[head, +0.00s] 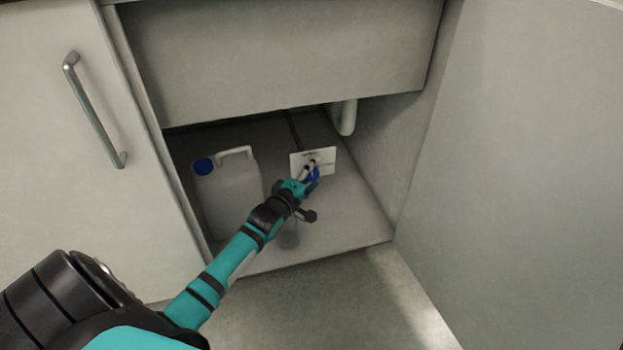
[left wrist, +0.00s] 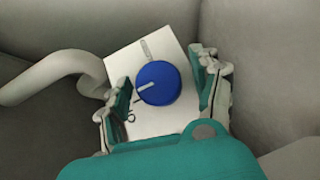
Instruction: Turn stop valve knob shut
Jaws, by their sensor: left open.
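The stop valve knob is a round blue knob (left wrist: 158,83) with a pale pointer bar, in front of a white plate (left wrist: 120,62). In the head view the blue knob (head: 314,174) shows partly behind my gripper, against the white plate (head: 327,157). The pointer bar slants and is not in line with the grey mark on the plate. My left gripper (left wrist: 168,92) is open, with one finger on each side of the knob. I cannot tell whether the fingers touch it. In the head view my left gripper (head: 306,182) reaches into the cabinet. My right gripper is not in view.
A white canister (head: 228,193) with a blue cap stands left of my arm inside the cabinet. The cabinet's right wall and an open door (head: 520,170) bound the right side. The cabinet floor (head: 350,215) is clear on the right.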

